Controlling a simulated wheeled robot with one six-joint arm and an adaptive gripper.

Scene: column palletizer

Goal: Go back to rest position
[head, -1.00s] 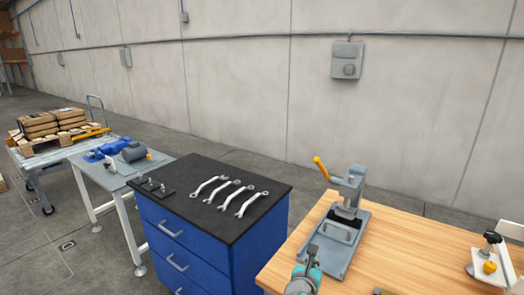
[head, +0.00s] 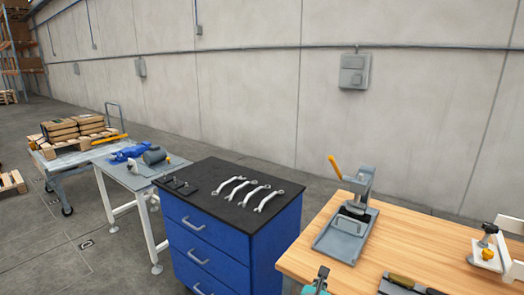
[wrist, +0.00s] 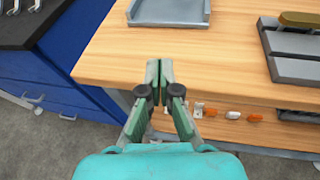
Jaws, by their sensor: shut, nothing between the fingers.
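My gripper (wrist: 159,75) is shut and empty in the wrist view, its fingertips together over the front edge of the wooden workbench (wrist: 215,60). In the head view only the tip of my gripper (head: 322,273) shows at the bottom edge, in front of the workbench (head: 310,258). A grey press with an orange lever (head: 352,215) stands on the bench beyond it. The press's grey base tray (wrist: 170,12) shows at the top of the wrist view, apart from the fingers.
A blue drawer cabinet (head: 205,245) with several wrenches (head: 250,193) on its black top stands left of the bench. A grey block with a brown top (wrist: 296,45) lies on the bench at right. A small table (head: 130,175) and a cart (head: 70,160) stand farther left.

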